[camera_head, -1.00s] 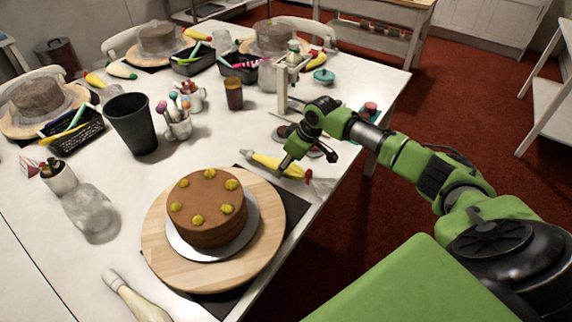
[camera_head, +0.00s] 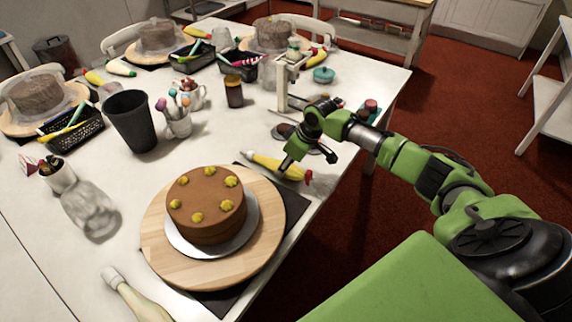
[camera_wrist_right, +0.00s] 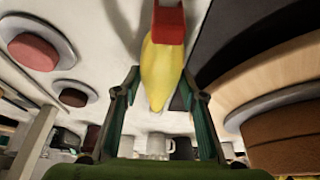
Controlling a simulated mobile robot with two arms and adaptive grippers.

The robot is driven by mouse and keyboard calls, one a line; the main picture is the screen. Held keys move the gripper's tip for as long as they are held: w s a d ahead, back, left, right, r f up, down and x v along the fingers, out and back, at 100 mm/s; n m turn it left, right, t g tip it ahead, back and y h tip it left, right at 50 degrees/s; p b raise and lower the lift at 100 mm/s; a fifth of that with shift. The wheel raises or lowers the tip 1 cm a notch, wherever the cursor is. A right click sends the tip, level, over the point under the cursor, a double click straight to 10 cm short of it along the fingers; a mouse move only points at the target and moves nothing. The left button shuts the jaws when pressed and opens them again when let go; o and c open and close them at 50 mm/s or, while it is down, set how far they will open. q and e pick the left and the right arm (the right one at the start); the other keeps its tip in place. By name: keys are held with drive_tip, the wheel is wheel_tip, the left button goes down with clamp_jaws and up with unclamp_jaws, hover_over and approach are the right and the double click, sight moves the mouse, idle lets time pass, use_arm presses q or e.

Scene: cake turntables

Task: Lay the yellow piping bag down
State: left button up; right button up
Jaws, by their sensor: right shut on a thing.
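The yellow piping bag (camera_head: 267,162) is at the right edge of the white table, just behind the round cake board. Its pale tip points left and its red end points right. My right gripper (camera_head: 309,160) is shut on it. In the right wrist view the bag (camera_wrist_right: 161,68) runs between the two fingers (camera_wrist_right: 160,80), its red end (camera_wrist_right: 168,33) at the top. The bag is at or very close to the tabletop; I cannot tell whether it touches. My left gripper is not in view.
A brown cake with yellow dollops (camera_head: 206,207) stands on a wooden board (camera_head: 158,255) beside the bag. A pale piping bag (camera_head: 135,297) lies at the front. A black cup (camera_head: 132,122), a cup of tools (camera_head: 177,122) and a white stand (camera_head: 282,88) are farther back.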

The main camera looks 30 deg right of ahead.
drive_tip(key=shift+f, duration=0.25)
drive_tip(key=o, duration=0.8)
drive_tip(key=v, duration=1.2)
